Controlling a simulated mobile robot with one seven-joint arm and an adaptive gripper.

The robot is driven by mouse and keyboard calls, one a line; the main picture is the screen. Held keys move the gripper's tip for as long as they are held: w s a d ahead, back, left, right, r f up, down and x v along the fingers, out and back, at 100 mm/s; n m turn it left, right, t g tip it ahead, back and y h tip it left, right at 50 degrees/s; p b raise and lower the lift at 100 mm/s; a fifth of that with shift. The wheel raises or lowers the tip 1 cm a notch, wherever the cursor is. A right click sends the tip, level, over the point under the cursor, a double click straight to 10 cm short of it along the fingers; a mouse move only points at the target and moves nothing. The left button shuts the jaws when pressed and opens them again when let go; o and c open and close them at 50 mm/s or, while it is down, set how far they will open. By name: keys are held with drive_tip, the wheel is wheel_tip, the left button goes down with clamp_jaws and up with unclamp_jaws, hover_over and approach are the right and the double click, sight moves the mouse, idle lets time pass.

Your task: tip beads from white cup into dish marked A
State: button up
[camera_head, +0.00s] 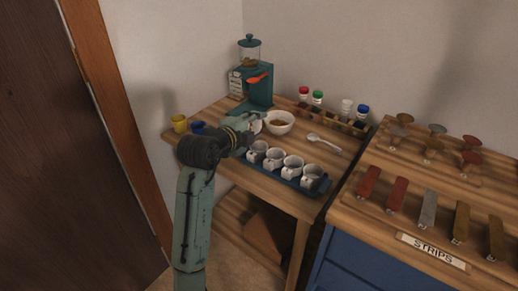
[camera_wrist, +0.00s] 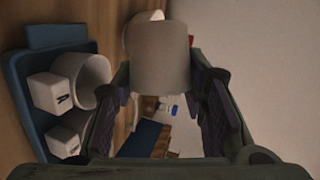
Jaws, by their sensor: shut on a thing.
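My gripper (camera_wrist: 163,88) is shut on a white cup (camera_wrist: 161,58) in the wrist view. The cup's inside is hidden, so I cannot see beads in it. In the head view the gripper (camera_head: 250,127) is behind the left part of a blue tray (camera_head: 312,190). Several small white dishes (camera_head: 293,165) stand in a row on the tray, each with a white tag block. In the wrist view one dish (camera_wrist: 82,80) shows with its block (camera_wrist: 47,92), which bears a dark mark. I cannot tell which dish is marked A.
A white bowl (camera_head: 280,122) with brown contents stands just right of the gripper, with a white spoon (camera_head: 324,143) beyond. A teal machine (camera_head: 258,88) stands behind. A rack of capped bottles (camera_head: 335,118) is at the back.

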drive_tip(key=shift+s+d+m+t+b, duration=0.15)
drive_tip(key=shift+m+t+b, duration=0.35)
drive_tip(key=shift+b, duration=1.25)
drive_tip(key=shift+s+d+m+t+b, duration=0.2)
drive_tip(key=shift+m+b, duration=0.5)
drive_tip(key=shift+b, duration=1.05)
